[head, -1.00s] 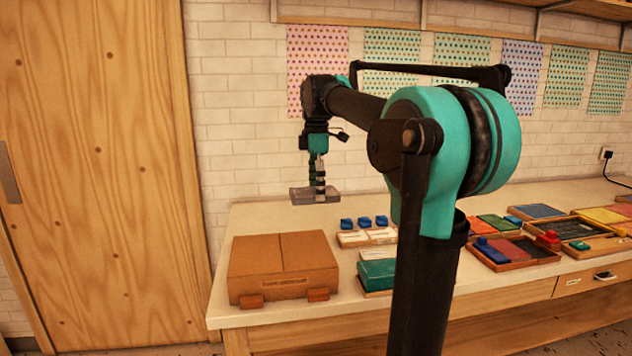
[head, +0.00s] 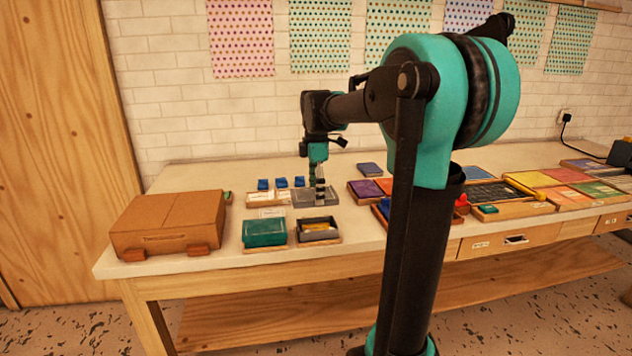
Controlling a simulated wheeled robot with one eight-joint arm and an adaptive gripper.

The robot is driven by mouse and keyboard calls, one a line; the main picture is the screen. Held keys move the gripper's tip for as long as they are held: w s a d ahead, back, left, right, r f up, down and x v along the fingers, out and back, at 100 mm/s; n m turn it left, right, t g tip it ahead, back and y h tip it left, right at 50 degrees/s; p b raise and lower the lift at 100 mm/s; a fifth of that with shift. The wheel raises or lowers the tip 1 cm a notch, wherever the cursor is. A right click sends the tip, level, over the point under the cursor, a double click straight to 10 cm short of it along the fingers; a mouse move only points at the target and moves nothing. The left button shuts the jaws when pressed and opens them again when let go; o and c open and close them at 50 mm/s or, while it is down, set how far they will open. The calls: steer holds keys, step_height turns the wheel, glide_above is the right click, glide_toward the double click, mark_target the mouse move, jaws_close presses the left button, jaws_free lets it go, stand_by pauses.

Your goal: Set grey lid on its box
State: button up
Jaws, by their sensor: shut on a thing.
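The grey lid (head: 303,199) is a flat, thin plate under my gripper (head: 319,197). My gripper points down and is shut on it. The open grey box (head: 319,237) stands near the front of the table, with something yellowish inside. In the picture the lid shows just above the box, apart from it. I cannot tell exactly how high the lid is over the table. The finger contact on the lid is too small to see clearly.
A teal box (head: 264,233) stands close left of the grey box. A brown case (head: 168,225) is at the table's left end. Small blue items (head: 281,183) sit in trays behind. Coloured pads (head: 366,188) lie to the right. My arm hides part of the table (head: 200,175).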

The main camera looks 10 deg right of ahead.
steer(key=shift+s+d+f, duration=0.1)
steer(key=shift+d+f, duration=0.2)
steer(key=shift+d, duration=0.2)
steer(key=shift+f, duration=3.45)
steer(key=shift+f, duration=0.85)
steer(key=o, duration=1.2)
steer(key=shift+c, duration=0.2)
